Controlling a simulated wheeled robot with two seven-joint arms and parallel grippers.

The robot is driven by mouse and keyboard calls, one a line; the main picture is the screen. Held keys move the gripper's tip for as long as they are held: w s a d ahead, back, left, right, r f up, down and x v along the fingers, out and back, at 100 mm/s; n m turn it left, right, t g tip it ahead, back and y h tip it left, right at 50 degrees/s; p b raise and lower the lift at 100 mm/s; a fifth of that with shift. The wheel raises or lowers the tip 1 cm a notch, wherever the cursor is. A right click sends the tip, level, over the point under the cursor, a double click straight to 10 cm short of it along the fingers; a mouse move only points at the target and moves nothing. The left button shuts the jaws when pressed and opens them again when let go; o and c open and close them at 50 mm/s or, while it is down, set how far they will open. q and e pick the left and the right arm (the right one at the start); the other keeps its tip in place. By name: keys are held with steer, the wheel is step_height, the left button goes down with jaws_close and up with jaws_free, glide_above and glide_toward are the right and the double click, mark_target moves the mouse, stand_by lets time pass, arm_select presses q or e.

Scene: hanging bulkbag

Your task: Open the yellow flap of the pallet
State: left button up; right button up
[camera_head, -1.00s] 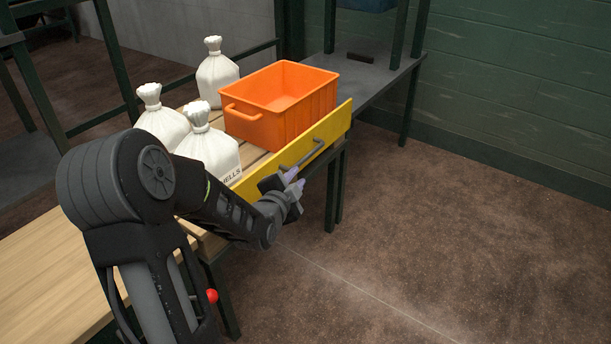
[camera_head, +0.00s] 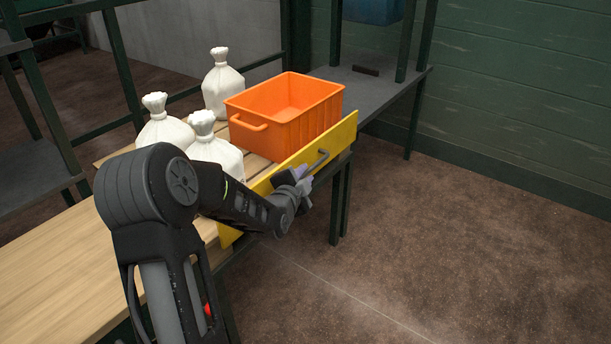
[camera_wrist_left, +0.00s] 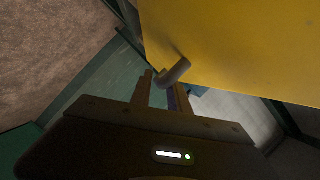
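The yellow flap (camera_head: 343,133) stands upright along the pallet's (camera_head: 258,164) right side, with a grey bar handle (camera_head: 319,160) on its outer face. My left gripper (camera_head: 303,172) is at the handle's near end and hides part of it. In the left wrist view, the yellow flap (camera_wrist_left: 245,45) fills the upper right. The handle's bent end (camera_wrist_left: 175,71) shows at the fingertips of my left gripper (camera_wrist_left: 162,84). The two fingers are apart, with a gap between them; I see no firm closing on the handle. My right gripper is not in view.
An orange crate (camera_head: 290,112) stands on the pallet just behind the flap. Several white tied sacks (camera_head: 222,85) stand to its left. A grey shelf (camera_head: 385,88) on dark green posts lies behind. The brown floor (camera_head: 450,230) right of the flap is clear.

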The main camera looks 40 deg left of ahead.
arm_select(q)
steer(key=shift+w+a+f, duration=0.1)
steer(key=shift+w+a, duration=0.1)
steer(key=shift+w, duration=0.4)
jaws_close()
stand_by(1.1)
